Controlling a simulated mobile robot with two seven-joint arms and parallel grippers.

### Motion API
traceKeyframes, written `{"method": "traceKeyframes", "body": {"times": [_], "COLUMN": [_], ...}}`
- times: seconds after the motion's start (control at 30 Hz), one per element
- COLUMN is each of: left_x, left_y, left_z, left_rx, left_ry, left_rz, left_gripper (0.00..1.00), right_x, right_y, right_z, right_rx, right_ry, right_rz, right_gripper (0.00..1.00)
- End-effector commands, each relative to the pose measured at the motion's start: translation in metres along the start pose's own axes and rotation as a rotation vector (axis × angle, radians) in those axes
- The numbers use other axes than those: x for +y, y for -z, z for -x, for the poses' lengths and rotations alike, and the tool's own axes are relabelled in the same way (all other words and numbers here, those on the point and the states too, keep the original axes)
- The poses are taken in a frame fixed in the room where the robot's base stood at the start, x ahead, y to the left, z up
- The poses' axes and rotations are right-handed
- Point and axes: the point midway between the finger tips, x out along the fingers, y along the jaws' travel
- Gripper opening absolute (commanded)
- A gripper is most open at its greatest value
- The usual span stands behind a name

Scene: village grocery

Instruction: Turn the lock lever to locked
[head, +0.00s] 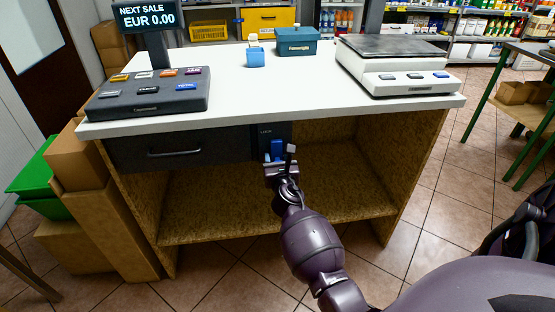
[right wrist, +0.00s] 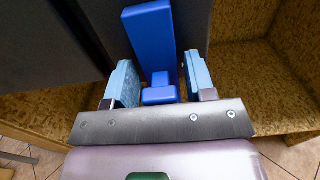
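The blue lock lever (head: 277,148) is on a dark panel marked LOCK under the counter top, right of the drawer. In the right wrist view the lever (right wrist: 149,38) is a long blue bar, with smaller blue blocks nearer the gripper. My right gripper (head: 280,160) is in front of the panel. Its light-blue finger pads (right wrist: 160,80) are wide apart, on either side of the lever's near end, with gaps visible. I cannot tell the depth of the fingers along the lever. My left gripper is not in view.
The dark drawer (head: 180,150) with a handle is shut, left of the panel. The white counter top (head: 270,90) overhangs it and holds a key panel (head: 150,92) and a scale (head: 395,65). The open shelf (head: 270,195) below is empty. Cardboard boxes (head: 85,165) stand at left.

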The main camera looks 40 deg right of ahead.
Motion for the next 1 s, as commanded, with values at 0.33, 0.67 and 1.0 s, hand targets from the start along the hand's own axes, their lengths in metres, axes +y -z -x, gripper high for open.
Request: {"method": "traceKeyframes", "body": {"times": [0.33,0.67,1.0], "left_x": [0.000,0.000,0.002], "left_y": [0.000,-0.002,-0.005], "left_z": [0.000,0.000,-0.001], "left_rx": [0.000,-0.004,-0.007], "left_ry": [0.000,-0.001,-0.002], "left_rz": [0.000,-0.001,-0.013], "left_gripper": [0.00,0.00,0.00], "right_x": [0.000,0.002,0.011], "right_y": [0.000,0.001,0.001], "right_z": [0.000,0.000,0.001], "right_rx": [0.000,0.001,0.002], "right_ry": [0.000,-0.001,-0.001], "right_rz": [0.000,-0.041,-0.269], "right_gripper": [0.00,0.00,0.00]}}
